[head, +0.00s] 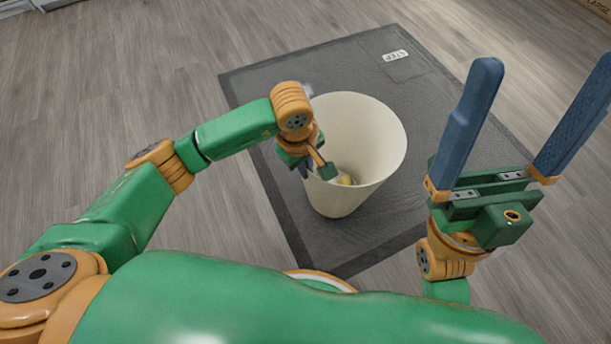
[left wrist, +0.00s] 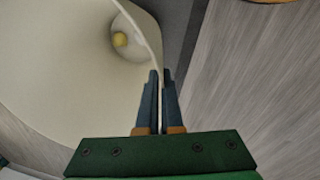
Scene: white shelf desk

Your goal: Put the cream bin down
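The cream bin (head: 365,140) is upright or nearly so over the dark mat, its open top facing me. I cannot tell whether its base touches the mat. My left gripper (head: 308,168) is at the bin's left rim. In the left wrist view, the blue fingers of my left gripper (left wrist: 160,78) are close together with the wall of the cream bin (left wrist: 75,75) between them. A small yellow item (head: 346,180) lies at the bottom inside the bin. My right gripper (head: 540,75) is wide open and empty, to the right of the bin.
The dark grey mat (head: 270,130) lies on the grey wood floor (head: 150,70), with a white label (head: 395,56) near its far edge. The mat is bare around the bin.

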